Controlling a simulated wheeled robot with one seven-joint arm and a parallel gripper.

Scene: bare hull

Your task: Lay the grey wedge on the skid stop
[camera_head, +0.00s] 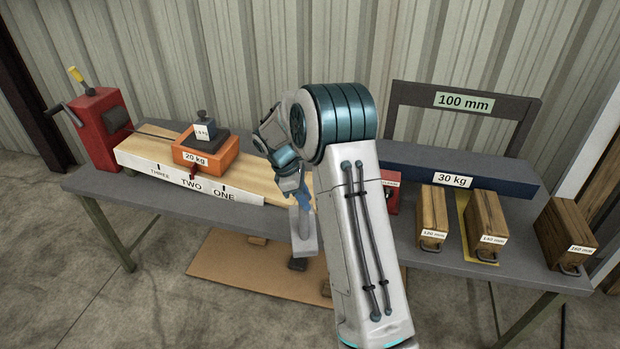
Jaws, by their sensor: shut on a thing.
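My gripper (304,200), with blue fingers, is at the table's front edge, left of my forearm. It is shut on a light grey piece (303,232), seemingly the grey wedge, which hangs below the fingers. Its upper end is partly hidden by the fingers. I cannot clearly single out the skid stop. An orange skid (206,152) labelled 20 kg sits on a pale wooden track (262,180) marked THREE, TWO, ONE. A small red part (192,172) is at the skid's front. The held piece is right of the track's front end and apart from the skid.
A red winch (100,125) stands at the left. At the right are a blue 30 kg beam (430,172), a 100 mm frame (520,110) and wooden blocks (487,225). Cardboard (225,268) with small dark pieces lies below the table.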

